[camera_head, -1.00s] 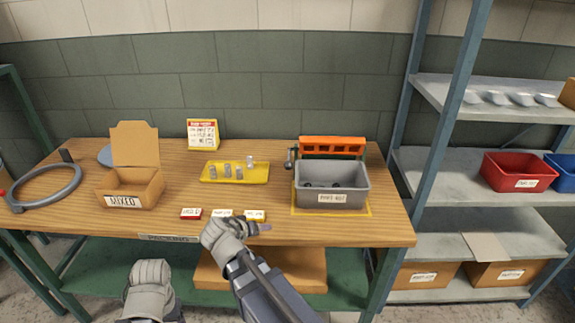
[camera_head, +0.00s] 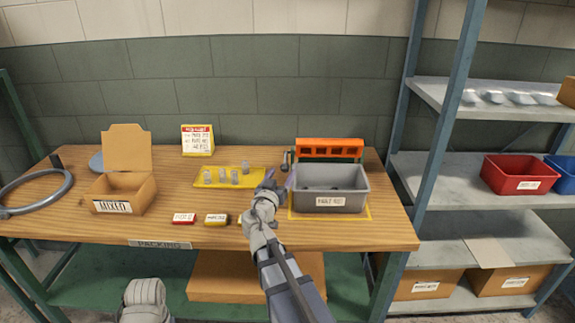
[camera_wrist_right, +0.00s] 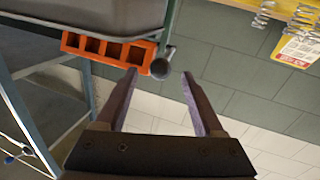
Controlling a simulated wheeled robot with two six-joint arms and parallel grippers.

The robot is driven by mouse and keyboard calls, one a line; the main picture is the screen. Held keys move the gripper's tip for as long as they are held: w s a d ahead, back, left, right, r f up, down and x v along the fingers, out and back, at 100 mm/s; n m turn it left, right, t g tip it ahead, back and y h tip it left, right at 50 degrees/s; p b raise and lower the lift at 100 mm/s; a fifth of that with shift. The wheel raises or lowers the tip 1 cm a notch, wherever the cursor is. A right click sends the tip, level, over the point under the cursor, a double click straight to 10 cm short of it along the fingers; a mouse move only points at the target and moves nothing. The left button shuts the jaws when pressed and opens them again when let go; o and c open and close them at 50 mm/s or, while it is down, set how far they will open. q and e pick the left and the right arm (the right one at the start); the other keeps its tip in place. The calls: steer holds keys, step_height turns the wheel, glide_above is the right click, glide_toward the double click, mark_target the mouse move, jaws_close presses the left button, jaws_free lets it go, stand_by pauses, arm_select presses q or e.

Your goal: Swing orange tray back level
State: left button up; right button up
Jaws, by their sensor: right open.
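The orange tray (camera_head: 330,148) stands tipped up on edge behind the grey bin (camera_head: 330,202), with its row of square compartments facing forward. In the right wrist view, the orange tray (camera_wrist_right: 108,50) is beside a dark round-ended handle (camera_wrist_right: 162,68). That handle also shows at the tray's left end in the head view (camera_head: 285,161). My right gripper (camera_head: 271,183) is open and empty, left of the grey bin. In its wrist view the fingers (camera_wrist_right: 160,78) point toward the handle, which lies between the tips; contact cannot be told. My left gripper (camera_head: 145,297) is low in front of the table, fingers hidden.
A yellow tray (camera_head: 212,185) with several springs is left of my right gripper. A cardboard box (camera_head: 122,207) labelled MIXED stands further left. Small labelled blocks (camera_head: 216,219) lie near the table's front edge. A shelf rack (camera_head: 440,170) stands right.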

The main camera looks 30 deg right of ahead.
steer(key=x, duration=0.7)
steer(key=shift+d, duration=0.15)
steer(key=shift+c, duration=0.2)
steer(key=c, duration=1)
jaws_close()
steer(key=shift+d, duration=0.1)
